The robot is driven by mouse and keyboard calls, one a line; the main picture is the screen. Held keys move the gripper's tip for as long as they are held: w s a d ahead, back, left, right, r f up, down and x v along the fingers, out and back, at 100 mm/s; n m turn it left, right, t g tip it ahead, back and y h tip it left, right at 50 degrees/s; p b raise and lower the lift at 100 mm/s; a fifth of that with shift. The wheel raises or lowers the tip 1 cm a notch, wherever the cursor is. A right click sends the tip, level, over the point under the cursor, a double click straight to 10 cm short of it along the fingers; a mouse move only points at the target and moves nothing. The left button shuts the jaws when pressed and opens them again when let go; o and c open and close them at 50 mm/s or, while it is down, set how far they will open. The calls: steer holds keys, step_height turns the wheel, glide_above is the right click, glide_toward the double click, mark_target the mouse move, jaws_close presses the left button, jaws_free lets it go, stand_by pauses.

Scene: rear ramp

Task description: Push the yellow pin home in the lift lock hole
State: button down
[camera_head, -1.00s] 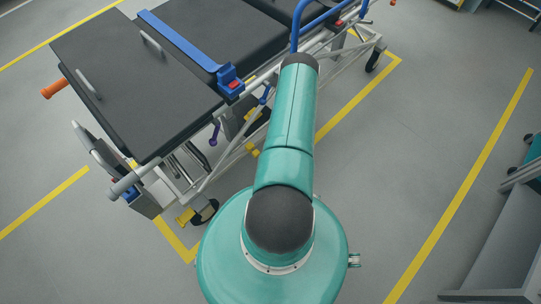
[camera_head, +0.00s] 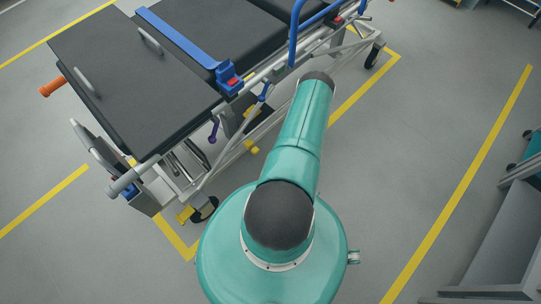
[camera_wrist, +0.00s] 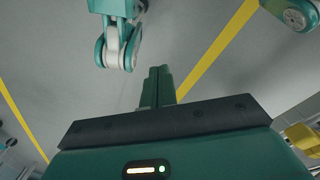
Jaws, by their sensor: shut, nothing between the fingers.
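My gripper (camera_wrist: 160,86) shows in the wrist view with its two green fingers pressed together and nothing between them. It points out over grey floor and a yellow line, apart from anything. In the head view my gripper is hidden behind my arm. I cannot make out the yellow pin or the lift lock hole for sure. Small yellow parts sit low on the stretcher's side, one a yellow knob (camera_head: 251,147) and one a yellow pedal (camera_head: 185,215) by a wheel. A yellow part (camera_wrist: 303,138) also shows at the right edge of the wrist view.
The stretcher (camera_head: 120,80), with a black top, blue strap and metal frame, stands at the upper left. A purple lever (camera_head: 213,132) and a blue lever (camera_head: 264,92) hang on its near side. A grey structure (camera_head: 500,245) stands at lower right. Floor between is clear.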

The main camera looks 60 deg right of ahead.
mark_target(257, 151)
steer(key=a+f+m+t+y, duration=0.1)
steer(key=a+f+m+y, duration=0.1)
steer(key=a+m+y, duration=0.45)
steer(key=w+a+r+m+t, duration=0.1)
steer(key=w+a+m+t, duration=0.3)
steer(key=w+a+m, duration=0.25)
steer(key=shift+w+d+r+m+t+h, duration=0.6)
steer(key=shift+w+d+m+t+h, duration=1.2)
steer(key=shift+w+d, duration=0.85)
steer(key=shift+w+d+r+m+t+h, duration=0.55)
steer(key=shift+w+d+m+t+h, duration=0.9)
steer(key=shift+w+d+m, duration=1.1)
steer(key=shift+w+d+r+m+t+h, duration=0.6)
steer(key=shift+w+d+m+t+h, duration=1.05)
steer(key=shift+w+d, duration=1.05)
steer(key=shift+s+d, duration=0.3)
steer(key=shift+s, duration=0.05)
steer(key=shift+w+d+r, duration=0.1)
steer(key=shift+w, duration=0.5)
